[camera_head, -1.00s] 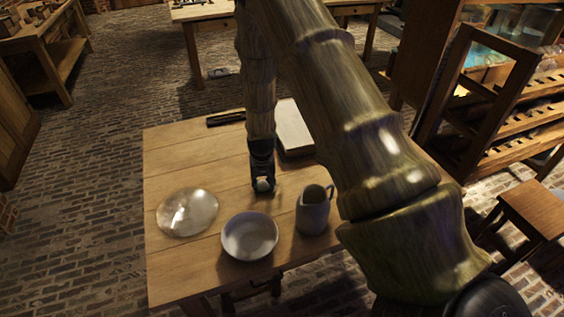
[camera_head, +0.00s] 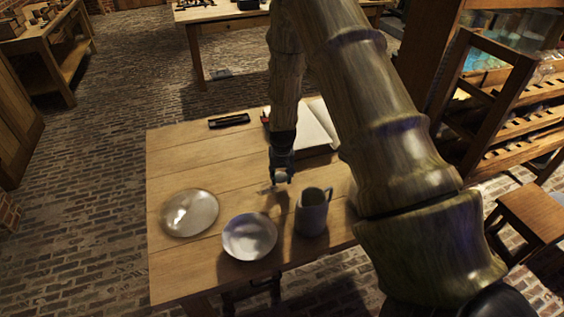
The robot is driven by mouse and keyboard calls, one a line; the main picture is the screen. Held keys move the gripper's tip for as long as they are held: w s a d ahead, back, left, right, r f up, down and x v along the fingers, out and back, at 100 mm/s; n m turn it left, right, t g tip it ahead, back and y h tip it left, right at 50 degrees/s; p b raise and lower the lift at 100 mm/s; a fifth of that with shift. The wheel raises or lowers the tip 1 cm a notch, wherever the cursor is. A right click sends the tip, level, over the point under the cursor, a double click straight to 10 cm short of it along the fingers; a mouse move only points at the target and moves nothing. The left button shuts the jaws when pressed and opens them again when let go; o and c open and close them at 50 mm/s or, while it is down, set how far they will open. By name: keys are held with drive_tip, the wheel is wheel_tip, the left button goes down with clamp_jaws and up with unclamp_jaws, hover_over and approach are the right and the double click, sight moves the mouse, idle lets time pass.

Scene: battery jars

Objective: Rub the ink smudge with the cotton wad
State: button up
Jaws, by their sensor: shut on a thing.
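My gripper (camera_head: 281,177) points down over the wooden table (camera_head: 180,158), behind the jug and left of the book. It is shut on a small whitish thing between its fingertips, which looks like the cotton wad; the fingers hide most of it. I cannot tell whether it touches the table. A faint mark (camera_head: 267,190) shows on the wood just left of and in front of the fingertips. I cannot tell whether this is the ink smudge or a shadow.
A grey jug (camera_head: 311,215) stands close in front of my gripper. A white bowl (camera_head: 250,237) and a clear round glass dish (camera_head: 189,213) stand to its left. A white book or pad (camera_head: 318,122) and a dark pen-like object (camera_head: 229,121) lie behind. The table's left-middle is clear.

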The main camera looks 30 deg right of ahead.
drive_tip(key=shift+r+p, duration=1.5)
drive_tip(key=shift+r, duration=1.1)
